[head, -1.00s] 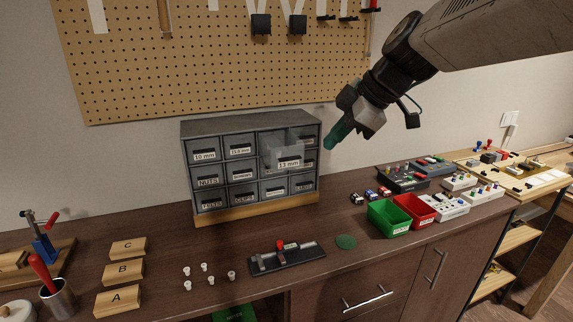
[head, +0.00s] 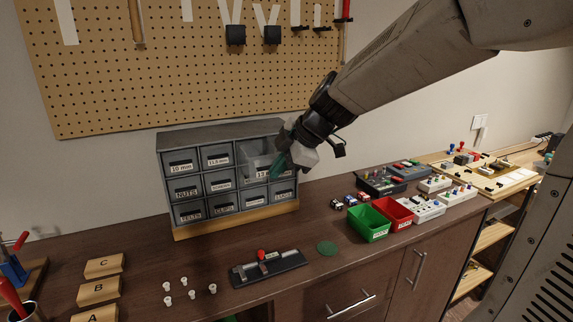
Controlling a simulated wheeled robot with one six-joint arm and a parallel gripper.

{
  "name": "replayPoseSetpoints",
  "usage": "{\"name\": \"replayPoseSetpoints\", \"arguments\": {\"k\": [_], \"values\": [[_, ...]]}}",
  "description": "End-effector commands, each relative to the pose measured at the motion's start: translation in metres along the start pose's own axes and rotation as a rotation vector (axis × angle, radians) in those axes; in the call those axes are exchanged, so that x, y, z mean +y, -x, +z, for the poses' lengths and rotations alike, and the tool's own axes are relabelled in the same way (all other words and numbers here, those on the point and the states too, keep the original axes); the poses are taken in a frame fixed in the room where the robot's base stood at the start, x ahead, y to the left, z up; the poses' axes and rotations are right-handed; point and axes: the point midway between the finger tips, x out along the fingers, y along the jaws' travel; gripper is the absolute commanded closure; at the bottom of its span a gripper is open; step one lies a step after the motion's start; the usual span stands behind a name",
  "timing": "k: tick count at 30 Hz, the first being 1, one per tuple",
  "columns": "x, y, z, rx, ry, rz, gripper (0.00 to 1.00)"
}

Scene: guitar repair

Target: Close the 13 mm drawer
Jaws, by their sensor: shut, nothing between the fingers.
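The grey drawer cabinet (head: 204,209) stands on a wooden base at the back of the bench. Its 13 mm drawer (head: 255,164) is in the top row, right of the middle, and sticks out from the cabinet front. My gripper (head: 278,170) has green fingertips and is shut and empty. It is in front of the right part of the drawer and hides the end of its label. I cannot tell whether the fingertips touch the drawer front.
A black fixture with a red knob (head: 262,256) and several white pegs (head: 183,281) lie in front of the cabinet. Green (head: 368,224) and red (head: 392,215) bins stand to the right. Wooden blocks (head: 104,266) are at left.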

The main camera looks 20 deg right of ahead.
Motion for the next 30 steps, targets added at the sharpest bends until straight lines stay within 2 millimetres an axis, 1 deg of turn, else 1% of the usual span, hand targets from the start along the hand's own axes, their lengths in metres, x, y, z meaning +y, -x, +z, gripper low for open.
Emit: {"name": "replayPoseSetpoints", "arguments": {"k": [1,4,16,19,23,30], "values": [[0.005,-0.003,0.000,0.000,0.000,0.000,1.00],[0.010,-0.005,0.000,0.000,0.000,0.000,1.00],[0.013,-0.006,0.000,0.000,0.000,0.000,1.00],[0.020,-0.010,0.000,0.000,0.000,0.000,1.00],[0.043,-0.023,0.000,0.000,0.001,-0.001,1.00],[0.098,-0.052,0.000,0.001,0.001,-0.002,1.00]]}}
